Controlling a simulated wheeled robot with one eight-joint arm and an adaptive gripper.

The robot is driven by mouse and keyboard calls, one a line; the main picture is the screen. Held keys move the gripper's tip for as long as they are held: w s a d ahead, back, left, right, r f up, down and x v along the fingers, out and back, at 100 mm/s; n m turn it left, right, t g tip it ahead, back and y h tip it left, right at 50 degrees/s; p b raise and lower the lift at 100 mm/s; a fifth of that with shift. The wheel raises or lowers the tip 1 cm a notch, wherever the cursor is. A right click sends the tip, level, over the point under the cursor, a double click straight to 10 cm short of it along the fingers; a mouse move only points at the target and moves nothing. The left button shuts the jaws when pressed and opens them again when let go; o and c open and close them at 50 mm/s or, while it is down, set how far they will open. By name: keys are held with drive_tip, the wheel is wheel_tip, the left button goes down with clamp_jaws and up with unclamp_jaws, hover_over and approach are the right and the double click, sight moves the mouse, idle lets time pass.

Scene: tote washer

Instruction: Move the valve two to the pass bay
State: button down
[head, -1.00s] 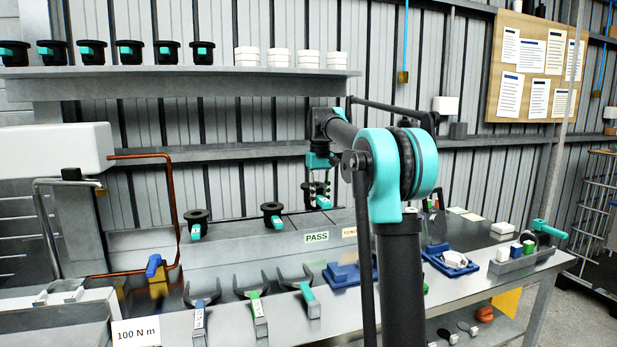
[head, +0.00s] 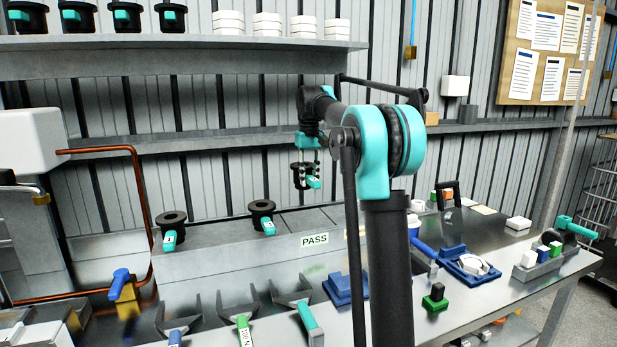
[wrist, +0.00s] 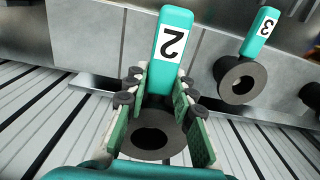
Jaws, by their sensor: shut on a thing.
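Valve two is a black round body with a teal handle (wrist: 172,50) marked 2. My gripper (wrist: 160,108) is shut on it in the wrist view, with green-padded fingers on both sides. In the head view my gripper (head: 308,160) holds the valve (head: 313,183) in the air above the back ledge. The pass bay is marked by a white PASS sign (head: 315,240) on the ledge's front face, below and slightly right of the held valve. My arm hides the ledge to the right of the sign.
Two similar valves stand on the ledge to the left, one at the far left (head: 172,230) and one nearer (head: 262,217). Valve three (wrist: 240,80) shows in the wrist view. Forked holders (head: 240,320), a blue tray (head: 470,265) and a grey rack (head: 552,262) occupy the bench.

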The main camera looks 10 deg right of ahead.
drive_tip(key=shift+s+f, duration=0.1)
drive_tip(key=shift+f, duration=3.35)
drive_tip(key=shift+f, duration=0.2)
drive_tip(key=shift+f, duration=0.3)
drive_tip(key=shift+f, duration=0.15)
drive_tip(key=shift+f, duration=0.55)
drive_tip(key=shift+f, duration=0.15)
drive_tip(key=shift+f, duration=0.5)
drive_tip(key=shift+f, duration=0.15)
